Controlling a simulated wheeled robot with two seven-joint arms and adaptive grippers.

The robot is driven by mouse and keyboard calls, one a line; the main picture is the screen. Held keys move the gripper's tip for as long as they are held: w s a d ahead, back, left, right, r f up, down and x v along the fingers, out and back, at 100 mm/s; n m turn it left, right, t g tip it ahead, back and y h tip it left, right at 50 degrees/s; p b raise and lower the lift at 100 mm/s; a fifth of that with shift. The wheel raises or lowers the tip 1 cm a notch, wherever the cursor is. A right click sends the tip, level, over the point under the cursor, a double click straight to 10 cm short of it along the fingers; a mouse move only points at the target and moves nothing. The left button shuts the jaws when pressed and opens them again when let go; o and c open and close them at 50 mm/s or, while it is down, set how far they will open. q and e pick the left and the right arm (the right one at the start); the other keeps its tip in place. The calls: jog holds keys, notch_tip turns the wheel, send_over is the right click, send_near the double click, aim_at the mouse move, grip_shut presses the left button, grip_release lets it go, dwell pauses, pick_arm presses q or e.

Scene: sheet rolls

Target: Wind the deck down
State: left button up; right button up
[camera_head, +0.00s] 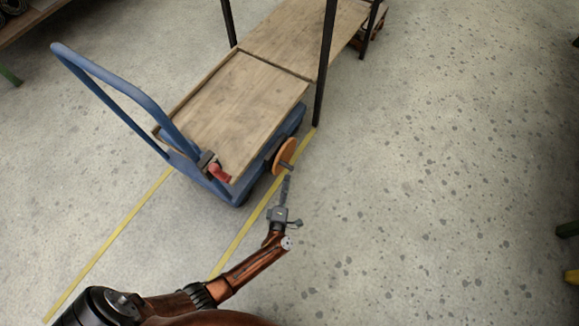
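A blue lift cart with a wooden deck (236,106) stands left of centre, its tall blue push handle (110,80) at the left. An orange handwheel (284,155) with a small grey crank peg (287,167) sits on the cart's near right side. My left gripper (287,181) points up at the wheel, its slim fingers just below the peg. They are seen nearly edge on, so I cannot tell whether they touch it or are open or shut. A red-handled part (219,172) sits at the deck's near corner. My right gripper is out of view.
A wooden-topped table (290,38) with dark legs adjoins the deck's far end; one leg (325,70) stands close beyond the wheel. Yellow floor lines (243,232) run beside the cart. The floor to the right is open. A shelf edge (25,22) shows top left.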

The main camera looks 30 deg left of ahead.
aim_at(288, 168)
pick_arm(q)
jog(key=shift+b+x, duration=1.45)
jog(key=shift+x, duration=2.5)
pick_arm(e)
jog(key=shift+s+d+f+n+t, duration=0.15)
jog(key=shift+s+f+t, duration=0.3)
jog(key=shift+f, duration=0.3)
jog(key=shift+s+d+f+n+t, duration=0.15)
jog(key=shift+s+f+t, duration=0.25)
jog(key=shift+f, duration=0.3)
pick_arm(q)
jog(key=shift+a, duration=0.15)
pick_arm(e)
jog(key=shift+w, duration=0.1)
pick_arm(q)
jog(key=shift+c, duration=0.5)
jog(key=shift+s, duration=0.1)
jog(key=c, duration=0.6)
grip_shut()
